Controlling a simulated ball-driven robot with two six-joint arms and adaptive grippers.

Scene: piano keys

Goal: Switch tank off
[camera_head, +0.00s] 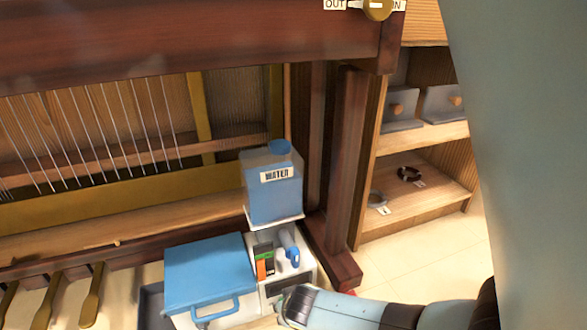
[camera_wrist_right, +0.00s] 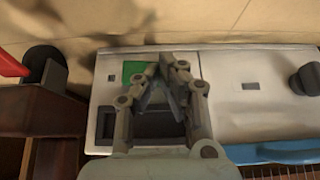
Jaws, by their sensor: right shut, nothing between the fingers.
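A blue water tank (camera_head: 274,197) labelled WATER stands on a white unit (camera_head: 301,272). The unit's front has a small orange and green switch (camera_head: 264,265) with a dark part beside it. My right gripper (camera_head: 296,304) comes in from the lower right, low in front of the unit; its fingertips are hard to make out in the head view. In the right wrist view its fingers (camera_wrist_right: 168,78) are together and empty, over the unit's white face. They overlap the edge of a green patch (camera_wrist_right: 136,70); I cannot tell whether they touch it. My left gripper is not in view.
A white box with a blue lid (camera_head: 208,270) and handle stands left of the unit. A dark wooden post (camera_head: 347,160) rises at the right. Piano strings and wooden rails fill the left. A shelf (camera_head: 425,195) with small rings stands further right.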

